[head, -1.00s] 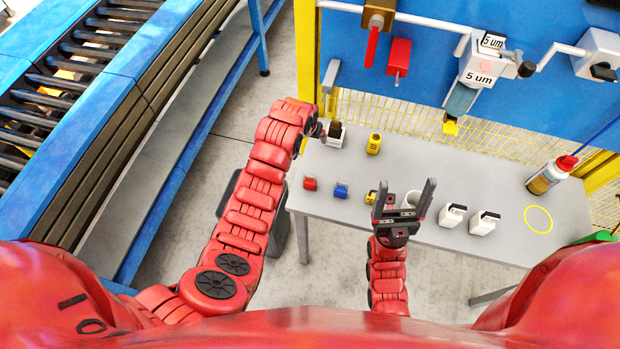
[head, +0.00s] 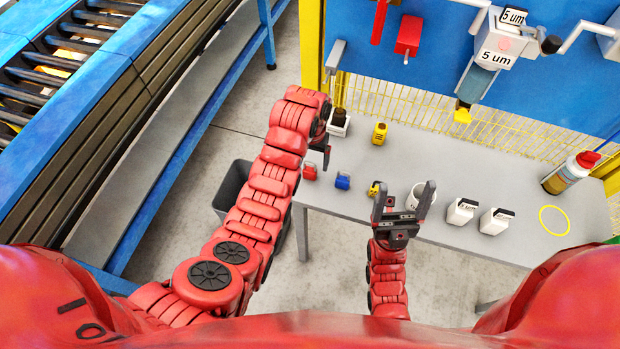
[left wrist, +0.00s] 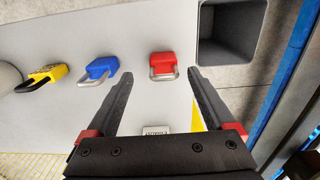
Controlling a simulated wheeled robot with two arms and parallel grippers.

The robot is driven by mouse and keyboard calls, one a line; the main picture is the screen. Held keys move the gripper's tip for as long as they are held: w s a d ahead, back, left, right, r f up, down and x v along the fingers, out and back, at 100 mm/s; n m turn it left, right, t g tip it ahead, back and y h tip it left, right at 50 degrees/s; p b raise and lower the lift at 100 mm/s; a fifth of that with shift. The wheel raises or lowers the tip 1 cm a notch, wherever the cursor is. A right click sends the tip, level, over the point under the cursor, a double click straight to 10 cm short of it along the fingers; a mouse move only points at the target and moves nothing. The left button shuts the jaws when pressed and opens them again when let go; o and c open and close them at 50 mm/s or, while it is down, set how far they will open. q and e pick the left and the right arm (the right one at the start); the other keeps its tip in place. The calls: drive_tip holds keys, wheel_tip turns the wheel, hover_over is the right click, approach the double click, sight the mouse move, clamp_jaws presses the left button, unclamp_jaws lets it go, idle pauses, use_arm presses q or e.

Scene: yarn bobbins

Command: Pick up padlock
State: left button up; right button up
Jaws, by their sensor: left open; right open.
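Three padlocks lie in a row near the table's front edge. The red padlock (head: 310,171) is leftmost, the blue padlock (head: 342,181) is beside it, and the yellow padlock (head: 374,189) is partly hidden by my right gripper. My left gripper (head: 323,150) is open and empty, just behind the red padlock. In the left wrist view, the red padlock (left wrist: 162,64) shows between and beyond the open fingertips (left wrist: 160,75), not touching them. The blue padlock (left wrist: 100,69) and yellow padlock (left wrist: 42,77) lie to its left there. My right gripper (head: 404,190) is open and empty, upright at the front edge.
A white mug (head: 416,194) stands behind my right gripper. Two white boxes (head: 461,211) and a spray can (head: 570,173) are to the right. A yellow item (head: 380,133) stands farther back. A grey bin (head: 233,192) is on the floor left of the table (head: 440,165).

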sight(310, 169)
use_arm(q)
drive_tip(key=shift+f, duration=0.4)
drive_tip(key=f+p, duration=0.3)
drive_tip(key=shift+w+a+f, duration=0.1)
drive_tip(key=shift+a, duration=0.15)
drive_tip(key=shift+w+f, duration=0.1)
drive_tip(key=shift+f, duration=0.85)
clamp_jaws()
